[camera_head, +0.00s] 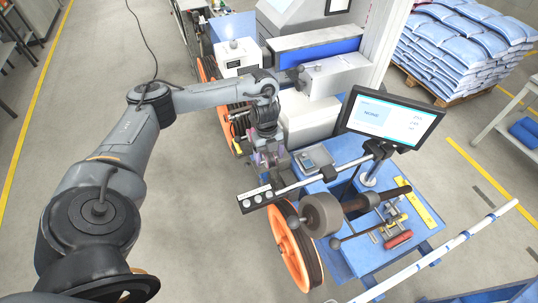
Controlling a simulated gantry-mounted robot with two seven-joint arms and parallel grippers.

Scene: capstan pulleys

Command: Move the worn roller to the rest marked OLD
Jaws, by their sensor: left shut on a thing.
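My left gripper (268,159) reaches in from the left and points down near the middle of the view, behind the black button bar. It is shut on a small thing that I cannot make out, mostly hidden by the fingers. I cannot tell whether that is the worn roller. On the blue bench to the right, a thick grey-brown drum (320,214) sits at the near end of a dark shaft, apart from the gripper. A red cylinder (398,240) lies by small brass-coloured supports. I cannot read any OLD marking. My right gripper is out of view.
A large orange-rimmed wheel (289,245) is in front of the bench (411,257). A white rail (440,250) crosses the lower right. Open floor lies at left.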

